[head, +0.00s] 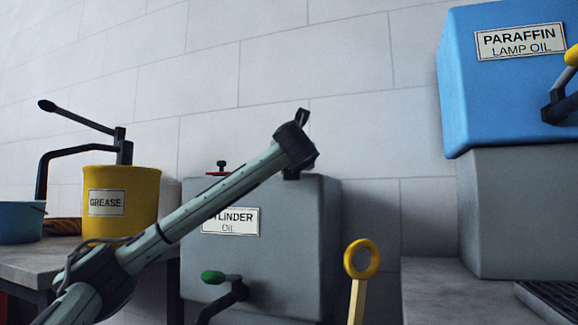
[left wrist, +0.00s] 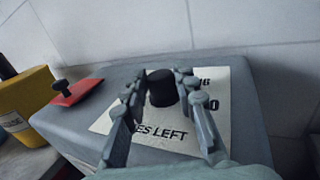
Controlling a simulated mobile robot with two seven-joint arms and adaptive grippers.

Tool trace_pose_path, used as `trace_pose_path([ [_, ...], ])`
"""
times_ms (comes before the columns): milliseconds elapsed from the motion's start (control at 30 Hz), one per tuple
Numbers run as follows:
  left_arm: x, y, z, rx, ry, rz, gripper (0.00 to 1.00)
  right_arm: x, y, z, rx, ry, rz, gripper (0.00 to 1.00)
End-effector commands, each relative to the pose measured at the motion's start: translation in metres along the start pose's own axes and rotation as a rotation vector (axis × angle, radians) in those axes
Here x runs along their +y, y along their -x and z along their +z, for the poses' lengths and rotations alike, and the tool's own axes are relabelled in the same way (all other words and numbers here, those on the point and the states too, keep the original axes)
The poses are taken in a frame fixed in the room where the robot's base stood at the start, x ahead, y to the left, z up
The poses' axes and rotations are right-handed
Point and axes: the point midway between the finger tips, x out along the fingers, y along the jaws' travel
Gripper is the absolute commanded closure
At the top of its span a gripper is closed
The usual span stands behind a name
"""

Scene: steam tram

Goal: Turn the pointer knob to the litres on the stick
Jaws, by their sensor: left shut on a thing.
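The black pointer knob (left wrist: 161,92) stands on a pale dial plate (left wrist: 225,125) on top of the grey cylinder oil tank (head: 285,230). The plate's lettering is partly covered; "ES LEFT" and a "0" show. My left gripper (left wrist: 160,80) is shut on the knob, a finger at each side; its tip also shows at the tank's top in the head view (head: 295,172). The knob's pointing direction cannot be told. My right gripper is out of view.
A red part with a black knob (left wrist: 65,90) sits on the tank's top left. A green-handled tap (head: 225,280) juts from its front. A yellow grease tub (head: 120,200) stands left, a blue paraffin tank (head: 505,90) right. The wall (head: 350,120) is close behind.

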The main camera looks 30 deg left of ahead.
Motion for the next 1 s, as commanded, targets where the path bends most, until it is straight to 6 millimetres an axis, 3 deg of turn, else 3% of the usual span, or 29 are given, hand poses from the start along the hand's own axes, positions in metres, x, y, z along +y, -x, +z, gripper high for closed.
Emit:
trace_pose_path([
  [167,0.001,-0.001,0.0,0.001,0.0,0.002,1.0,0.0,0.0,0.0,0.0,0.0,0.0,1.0],
  [200,0.001,-0.001,0.0,0.001,0.0,0.001,0.7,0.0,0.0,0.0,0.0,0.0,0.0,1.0],
  [367,0.001,-0.001,0.0,0.001,0.0,0.001,0.51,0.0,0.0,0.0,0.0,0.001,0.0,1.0],
  [733,-0.001,0.006,0.0,-0.001,0.0,-0.003,0.51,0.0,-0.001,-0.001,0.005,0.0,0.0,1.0],
  [1000,-0.001,0.056,0.0,-0.002,-0.001,-0.005,0.51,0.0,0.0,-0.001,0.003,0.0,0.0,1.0],
])
